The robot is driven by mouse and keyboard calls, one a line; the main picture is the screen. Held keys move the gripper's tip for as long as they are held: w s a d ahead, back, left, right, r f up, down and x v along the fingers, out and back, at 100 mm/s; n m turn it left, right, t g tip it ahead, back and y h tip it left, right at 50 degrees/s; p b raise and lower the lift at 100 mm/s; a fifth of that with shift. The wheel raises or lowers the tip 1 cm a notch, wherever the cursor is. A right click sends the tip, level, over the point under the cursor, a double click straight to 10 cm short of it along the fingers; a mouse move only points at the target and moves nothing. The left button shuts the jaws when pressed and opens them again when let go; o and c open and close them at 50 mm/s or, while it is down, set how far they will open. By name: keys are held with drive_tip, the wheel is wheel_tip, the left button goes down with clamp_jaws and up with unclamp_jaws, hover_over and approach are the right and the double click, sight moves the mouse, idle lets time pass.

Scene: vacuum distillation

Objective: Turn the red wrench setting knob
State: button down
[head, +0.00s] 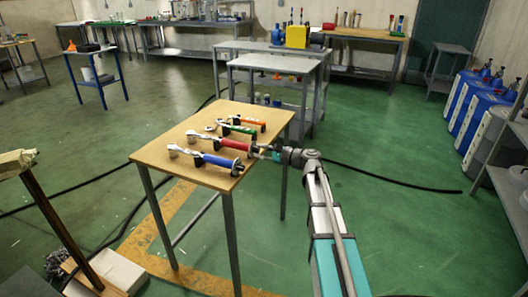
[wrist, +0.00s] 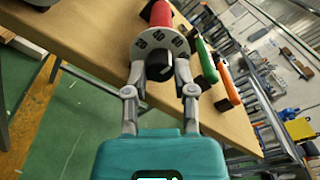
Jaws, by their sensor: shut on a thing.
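The red wrench (head: 226,143) lies on the wooden table, its handle end pointing right toward my arm. In the wrist view its red handle (wrist: 161,13) ends in a pale round dial plate (wrist: 146,46) with dark markings. The black setting knob (wrist: 159,67) sticks out from that plate toward me. My gripper (wrist: 160,72) has one finger on each side of the knob and is shut on it. In the head view my gripper (head: 263,151) is at the table's right edge, at the red wrench's end; the knob is too small to make out there.
The blue wrench (head: 216,160) lies in front of the red one. The green wrench (head: 238,128) and orange wrench (head: 249,120) lie behind it. The wooden table (head: 190,185) has bare room at its front left. A grey cart (head: 275,62) stands behind it.

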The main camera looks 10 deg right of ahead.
idle(0.4)
drive_tip(key=shift+c, duration=2.2)
unclamp_jaws()
